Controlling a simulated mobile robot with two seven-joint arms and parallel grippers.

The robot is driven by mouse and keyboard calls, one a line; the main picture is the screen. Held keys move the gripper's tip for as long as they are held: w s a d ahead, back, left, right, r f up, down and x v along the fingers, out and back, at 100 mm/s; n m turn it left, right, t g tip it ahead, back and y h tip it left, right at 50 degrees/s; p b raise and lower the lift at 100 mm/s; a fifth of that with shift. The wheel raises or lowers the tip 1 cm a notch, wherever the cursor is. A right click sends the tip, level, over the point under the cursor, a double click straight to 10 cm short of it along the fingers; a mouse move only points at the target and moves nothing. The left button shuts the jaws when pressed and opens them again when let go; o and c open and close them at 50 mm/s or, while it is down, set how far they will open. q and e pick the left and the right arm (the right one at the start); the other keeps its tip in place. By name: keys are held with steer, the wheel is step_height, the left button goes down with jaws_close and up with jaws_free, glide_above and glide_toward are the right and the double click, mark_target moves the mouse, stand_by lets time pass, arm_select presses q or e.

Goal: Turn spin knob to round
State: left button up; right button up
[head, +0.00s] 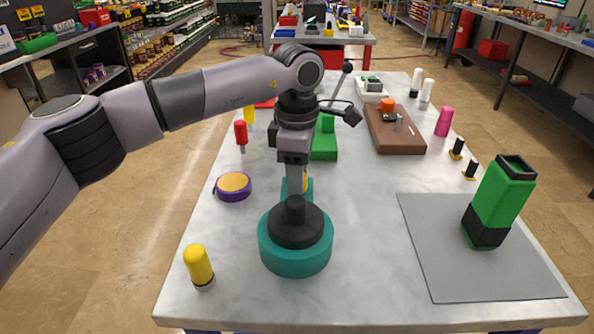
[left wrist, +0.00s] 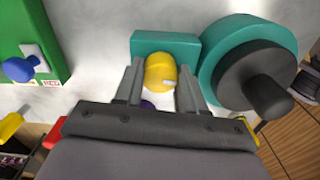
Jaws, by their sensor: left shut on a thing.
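The spin knob is a yellow round knob (left wrist: 158,70) with a small white mark, on a teal block (left wrist: 152,42) in the left wrist view. In the head view a sliver of the yellow knob (head: 305,180) and part of the teal block (head: 309,190) show behind my gripper. My left gripper (left wrist: 161,74) has one finger on each side of the knob and is shut on it. In the head view the left gripper (head: 295,185) points down at the block. Lettering on the knob is not readable. My right gripper is not in view.
A large teal and black round pump part (head: 290,252) stands just in front of the block. A purple and orange disc (head: 234,184) lies to the left, and a green block (head: 325,148) behind. A green and black tool (head: 499,195) stands on a grey mat (head: 450,270) at right.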

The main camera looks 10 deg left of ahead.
arm_select(q)
steer(key=m, duration=0.4)
steer(key=shift+r+m, duration=0.15)
steer(key=shift+m, duration=0.15)
steer(key=m, duration=0.3)
steer(key=shift+m, duration=0.3)
steer(key=m, duration=0.4)
steer(key=shift+p, duration=0.3)
steer(key=shift+m, duration=2.1)
steer(key=o, duration=1.1)
steer(key=shift+c, duration=0.2)
steer(key=shift+r, duration=3.5)
